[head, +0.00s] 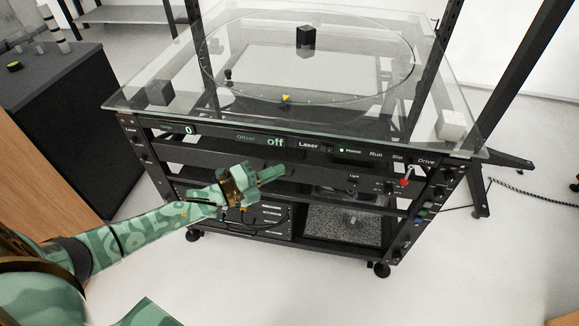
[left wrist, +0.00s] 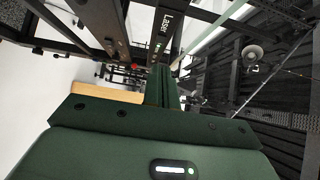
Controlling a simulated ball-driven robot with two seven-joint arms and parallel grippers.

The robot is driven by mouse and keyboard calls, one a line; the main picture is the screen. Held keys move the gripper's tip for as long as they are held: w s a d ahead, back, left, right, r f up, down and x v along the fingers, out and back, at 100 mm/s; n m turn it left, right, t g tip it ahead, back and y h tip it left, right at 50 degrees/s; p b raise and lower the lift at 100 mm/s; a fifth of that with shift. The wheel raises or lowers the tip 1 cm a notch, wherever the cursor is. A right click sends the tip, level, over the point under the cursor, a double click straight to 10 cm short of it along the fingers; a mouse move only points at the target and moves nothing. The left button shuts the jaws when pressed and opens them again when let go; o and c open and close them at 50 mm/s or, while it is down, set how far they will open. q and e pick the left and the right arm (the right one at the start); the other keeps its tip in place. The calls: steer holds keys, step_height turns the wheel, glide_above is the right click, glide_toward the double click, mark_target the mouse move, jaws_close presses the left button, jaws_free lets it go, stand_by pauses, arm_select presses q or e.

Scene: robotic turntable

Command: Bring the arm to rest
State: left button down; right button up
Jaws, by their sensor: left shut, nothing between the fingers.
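My left arm comes in from the lower left in the head view. My left gripper (head: 272,174) is shut and empty, in front of the rack below the turntable's control panel. In the left wrist view its closed fingers (left wrist: 162,86) point toward dark rack parts and the "Laser" label. The turntable (head: 306,95) is a glass-topped rack with a round plate and a black cube (head: 306,38) on it. The front panel shows "0" and "off" (head: 275,142). A red-tipped lever (head: 405,182) sits at the panel's right. My right gripper is not in view.
A dark cabinet with a wooden side (head: 60,120) stands at the left. A cable (head: 545,197) lies at the right. The pale floor in front is clear.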

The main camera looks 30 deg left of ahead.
arm_select(q)
steer(key=shift+s+a, duration=0.35)
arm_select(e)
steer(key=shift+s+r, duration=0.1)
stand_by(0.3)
